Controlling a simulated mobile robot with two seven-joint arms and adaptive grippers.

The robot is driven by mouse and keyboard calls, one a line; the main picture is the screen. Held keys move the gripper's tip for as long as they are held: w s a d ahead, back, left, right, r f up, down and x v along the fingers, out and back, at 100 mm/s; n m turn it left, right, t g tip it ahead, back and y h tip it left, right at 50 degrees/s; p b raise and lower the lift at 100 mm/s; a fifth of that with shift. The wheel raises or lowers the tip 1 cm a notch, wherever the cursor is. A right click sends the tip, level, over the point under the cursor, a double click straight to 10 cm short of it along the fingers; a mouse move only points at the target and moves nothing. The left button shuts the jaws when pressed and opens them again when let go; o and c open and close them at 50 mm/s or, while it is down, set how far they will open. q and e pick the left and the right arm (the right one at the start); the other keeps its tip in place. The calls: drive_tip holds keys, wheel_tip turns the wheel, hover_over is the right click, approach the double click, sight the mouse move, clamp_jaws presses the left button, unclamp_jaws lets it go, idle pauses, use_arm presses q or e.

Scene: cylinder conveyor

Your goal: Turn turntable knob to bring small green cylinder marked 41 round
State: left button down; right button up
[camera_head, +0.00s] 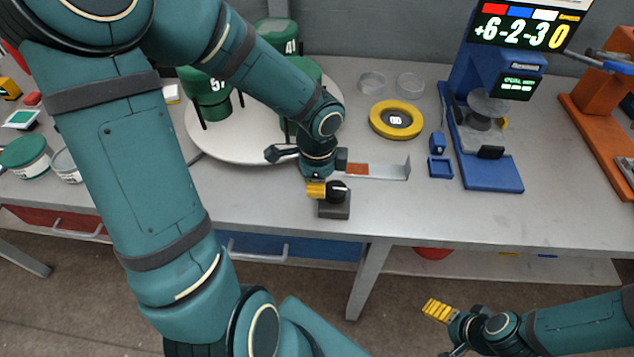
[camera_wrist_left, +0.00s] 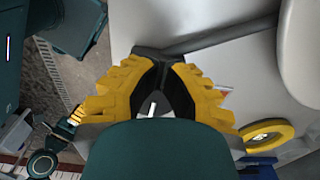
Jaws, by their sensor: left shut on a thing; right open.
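The white turntable (camera_head: 232,149) stands on the bench and carries several green cylinders, partly hidden by my left arm. The cylinder at the back (camera_head: 275,29) bears a label that looks like 41. Another green cylinder (camera_head: 208,104) stands at the left, its label partly covered, and a third (camera_head: 303,67) is partly behind my arm. The black knob (camera_head: 338,195) with a white mark sits on a small dark base at the front edge. My left gripper (camera_head: 318,189) is shut on the knob; its yellow fingers (camera_wrist_left: 162,75) converge in the left wrist view. My right gripper (camera_head: 440,313) is open and empty, low at the front right.
A yellow ring (camera_head: 378,121) and two clear dishes (camera_head: 410,84) lie right of the turntable. A blue instrument (camera_head: 507,174) with displays stands farther right, beside an orange stand (camera_head: 590,119). A flat metal strip (camera_head: 385,171) lies just behind the knob.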

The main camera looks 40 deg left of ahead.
use_arm(q)
drive_tip(key=shift+w+d, duration=0.15)
drive_tip(key=shift+d, duration=0.1)
drive_tip(key=shift+d+p, duration=0.15)
drive_tip(key=shift+p, duration=0.15)
idle(0.9)
drive_tip(key=shift+s+a+r+p, duration=0.1)
drive_tip(key=shift+s+a+p, duration=0.1)
drive_tip(key=shift+s+p, duration=0.1)
drive_tip(key=r+p, duration=0.2)
drive_tip(key=r, duration=0.1)
drive_tip(key=r+p, duration=0.3)
drive_tip(key=shift+a, duration=0.2)
drive_tip(key=shift+f, duration=0.1)
drive_tip(key=shift+d, duration=0.1)
